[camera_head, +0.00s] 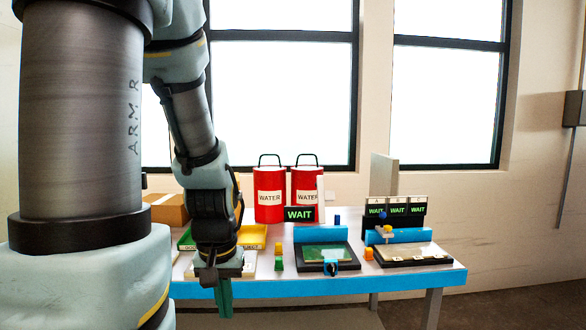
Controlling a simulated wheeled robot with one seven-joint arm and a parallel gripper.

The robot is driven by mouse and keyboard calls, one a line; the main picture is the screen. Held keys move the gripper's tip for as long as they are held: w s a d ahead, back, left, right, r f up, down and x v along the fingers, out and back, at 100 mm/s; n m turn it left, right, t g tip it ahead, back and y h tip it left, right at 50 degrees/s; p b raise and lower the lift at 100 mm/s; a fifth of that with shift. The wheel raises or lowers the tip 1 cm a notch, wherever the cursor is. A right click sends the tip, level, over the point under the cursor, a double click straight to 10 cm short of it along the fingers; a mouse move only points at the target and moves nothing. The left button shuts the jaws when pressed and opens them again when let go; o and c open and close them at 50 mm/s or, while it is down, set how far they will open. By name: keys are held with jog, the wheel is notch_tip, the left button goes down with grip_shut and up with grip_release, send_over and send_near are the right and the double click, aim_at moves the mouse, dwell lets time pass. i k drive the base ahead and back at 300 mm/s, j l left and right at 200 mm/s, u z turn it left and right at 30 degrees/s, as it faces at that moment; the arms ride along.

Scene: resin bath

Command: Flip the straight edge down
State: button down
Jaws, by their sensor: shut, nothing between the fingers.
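A blue bar (320,233) lies along the back of a black tray with a green panel (325,253), right of the table's middle. A second blue bar (408,236) lies behind a black tray with a pale board (412,255) at the right. A tall grey panel (384,176) stands upright behind them. I cannot tell which of these is the straight edge. My gripper (224,306) hangs at the table's front edge, left of both trays, its green fingers pointing down. It is shut and empty, apart from both bars.
Two red WATER cans (269,196) stand at the back. A WAIT sign (299,214) and a row of WAIT signs (396,211) rise behind the trays. A small green-and-yellow object (279,257) stands between my gripper and the trays. Yellow and green bins (252,236) lie at the left.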

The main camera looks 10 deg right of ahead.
aim_at(324, 195)
jog(key=i+l+u, duration=0.25)
jog(key=l+u, duration=0.3)
jog(key=l, duration=0.2)
jog(key=i+l+u, duration=0.1)
jog(key=l+u, duration=0.15)
jog(key=l, duration=0.15)
jog(key=l+u, duration=0.25)
jog(key=l, duration=0.15)
jog(key=l+u, duration=0.3)
jog(key=l, duration=0.55)
